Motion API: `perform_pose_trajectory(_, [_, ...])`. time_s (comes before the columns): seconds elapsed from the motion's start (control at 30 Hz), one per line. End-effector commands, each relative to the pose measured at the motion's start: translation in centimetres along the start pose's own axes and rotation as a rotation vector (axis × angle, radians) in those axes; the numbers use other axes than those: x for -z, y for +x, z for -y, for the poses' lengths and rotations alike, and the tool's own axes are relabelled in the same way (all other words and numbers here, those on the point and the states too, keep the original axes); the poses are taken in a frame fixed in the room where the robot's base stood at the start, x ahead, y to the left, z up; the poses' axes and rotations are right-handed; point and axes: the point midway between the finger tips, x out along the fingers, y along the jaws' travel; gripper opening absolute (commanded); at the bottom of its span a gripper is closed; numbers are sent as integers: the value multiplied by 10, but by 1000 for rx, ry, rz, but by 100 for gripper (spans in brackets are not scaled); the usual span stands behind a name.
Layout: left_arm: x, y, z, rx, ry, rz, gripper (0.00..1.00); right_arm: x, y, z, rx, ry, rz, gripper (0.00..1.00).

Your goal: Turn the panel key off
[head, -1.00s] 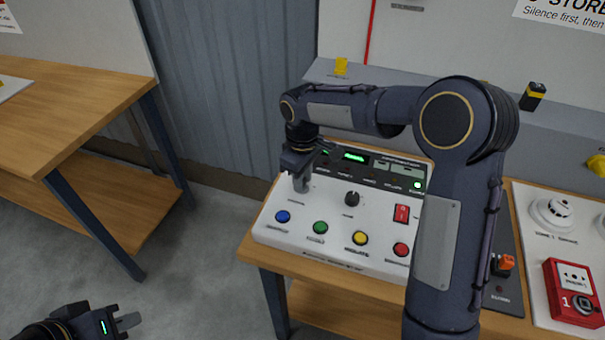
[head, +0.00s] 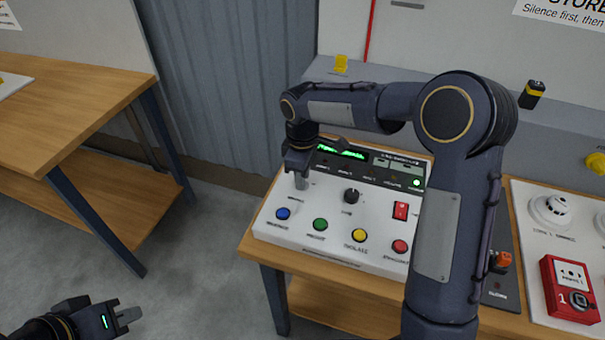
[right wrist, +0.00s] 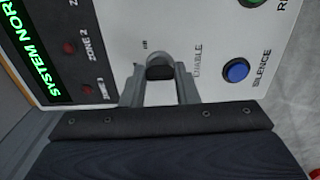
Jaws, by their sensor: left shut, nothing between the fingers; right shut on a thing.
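The white alarm panel (head: 330,240) lies on a wooden table, with blue, green, yellow and red buttons, a black knob and a red switch. The panel key (right wrist: 159,68) sits at the label ENABLE in the right wrist view. My right gripper (head: 300,184) reaches down onto the panel's left part, and in the right wrist view its fingers (right wrist: 160,75) are shut on the key. The fingers hide part of the key, and the head view does not show it clearly. My left gripper (head: 130,315) is shut and empty, low at the left, away from the panel.
The green display (right wrist: 38,55) reads SYSTEM NOR, the rest cut off. The blue button (right wrist: 236,70) is close to my right fingers. A red call point (head: 571,290) and a white detector (head: 552,210) stand to the right. A second wooden table (head: 70,95) is at the left.

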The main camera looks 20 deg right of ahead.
Motion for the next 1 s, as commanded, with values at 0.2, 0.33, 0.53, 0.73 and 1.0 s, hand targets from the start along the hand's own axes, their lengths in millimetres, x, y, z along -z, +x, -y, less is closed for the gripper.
perform_pose_trajectory(0.2, [0,0,0,0,0,0,0,1,-1,0,-2,-1,-2,49])
perform_pose_trajectory(0.33, [0,0,0,0,0,0,0,0,0,0,-1,0,-1,49])
perform_pose_trajectory(0.53, [0,0,0,0,0,0,0,1,-6,-1,-3,1,-3,49])
perform_pose_trajectory(0.73, [-1,2,1,0,0,0,0,1,-37,-1,-5,1,-5,49])
perform_pose_trajectory(1.0, [-2,3,1,0,0,0,0,1,-73,-1,-3,0,-3,49])
